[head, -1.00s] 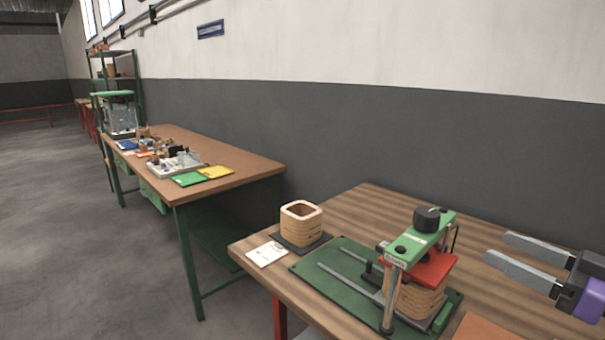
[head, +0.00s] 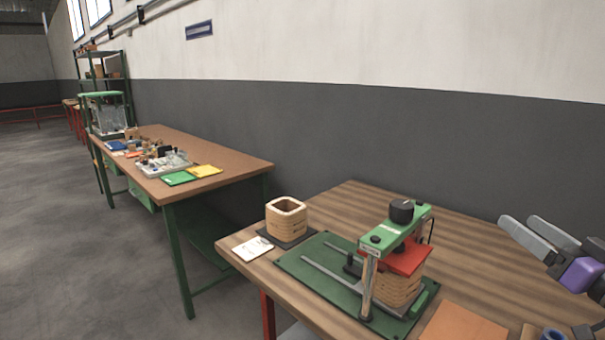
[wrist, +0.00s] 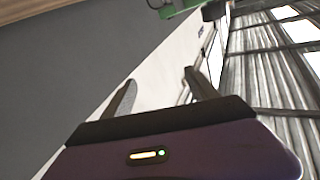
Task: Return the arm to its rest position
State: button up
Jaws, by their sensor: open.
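My gripper (head: 531,232) is at the right edge in the head view, raised above the right part of the near table (head: 465,245). Its two grey fingers are apart with nothing between them. In the wrist view my gripper (wrist: 160,92) shows both fingers spread and empty, with the wall and roof beyond. The rest of my arm is mostly outside the head view.
An orange sheet (head: 463,325) lies in front. A second table (head: 240,165) stands further left.

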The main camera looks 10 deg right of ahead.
jog(key=s+a+f+m+g+h+p, duration=0.1)
jog(key=s+a+f+m+h+p, duration=0.3)
jog(key=s+f+h, duration=0.7)
jog(key=s+a+f+n+g+y+p, duration=0.1)
jog(key=s+a+f+y, duration=0.3)
jog(key=s+a, duration=0.7)
jog(key=s+a+f+n+g+y+p, duration=0.1)
jog(key=s+a+f+n+g+y, duration=0.1)
jog(key=s+a, duration=0.9)
jog(key=s+f+n+y, duration=0.1)
jog(key=s+y, duration=0.1)
jog(key=s, duration=0.3)
jog(key=shift+s+a+f+n+y, duration=0.2)
jog(key=shift+s+f+n+y, duration=0.1)
jog(key=shift+f+n, duration=0.1)
